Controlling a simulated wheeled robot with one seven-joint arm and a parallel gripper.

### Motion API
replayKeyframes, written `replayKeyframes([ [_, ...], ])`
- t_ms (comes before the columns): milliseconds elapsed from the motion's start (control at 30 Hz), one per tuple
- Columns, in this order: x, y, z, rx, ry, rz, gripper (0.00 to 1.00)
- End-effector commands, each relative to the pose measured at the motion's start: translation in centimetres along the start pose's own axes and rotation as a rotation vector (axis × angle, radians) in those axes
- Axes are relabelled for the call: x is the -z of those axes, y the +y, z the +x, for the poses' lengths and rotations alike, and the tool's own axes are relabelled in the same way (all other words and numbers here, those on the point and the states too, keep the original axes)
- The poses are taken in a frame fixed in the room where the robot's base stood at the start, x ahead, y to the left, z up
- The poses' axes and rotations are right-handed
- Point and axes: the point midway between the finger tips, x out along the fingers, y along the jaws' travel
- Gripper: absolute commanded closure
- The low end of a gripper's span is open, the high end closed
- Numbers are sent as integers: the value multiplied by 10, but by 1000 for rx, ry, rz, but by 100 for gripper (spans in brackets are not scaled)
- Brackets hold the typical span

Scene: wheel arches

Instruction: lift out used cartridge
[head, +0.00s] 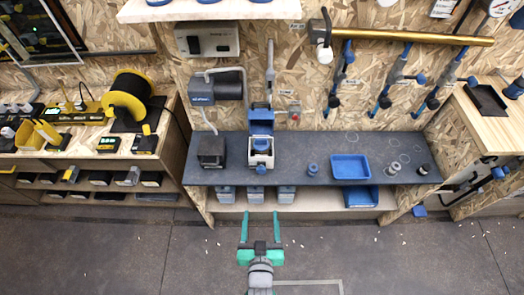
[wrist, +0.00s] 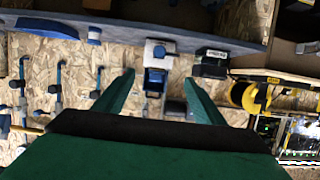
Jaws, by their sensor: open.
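A blue-and-white device (head: 262,152) with an upright lever stands on the dark shelf (head: 300,176), left of its middle. It also shows upside down in the wrist view (wrist: 156,78). I cannot tell which part of it, if any, is the used cartridge. A small blue cylinder (head: 312,170) stands to its right on the shelf, beside an empty-looking blue tray (head: 350,167). My gripper (head: 260,213) is open and empty, in front of the shelf and below the device in the picture. In the wrist view, its green fingers (wrist: 160,78) are spread with the device beyond them.
A black box (head: 212,152) stands left of the device. Two small cylinders, one grey (head: 394,169) and one dark (head: 423,169), stand at the shelf's right. Grey-blue bins (head: 255,195) sit below. A yellow-and-black spool (head: 127,96) is on the left bench. The floor is mostly clear.

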Motion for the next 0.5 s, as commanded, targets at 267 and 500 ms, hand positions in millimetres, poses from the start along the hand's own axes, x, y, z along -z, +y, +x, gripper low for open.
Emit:
replayKeyframes([
  [267,41,0,100,-1,-30,0,36],
  [500,83,0,160,-3,-60,-1,36],
])
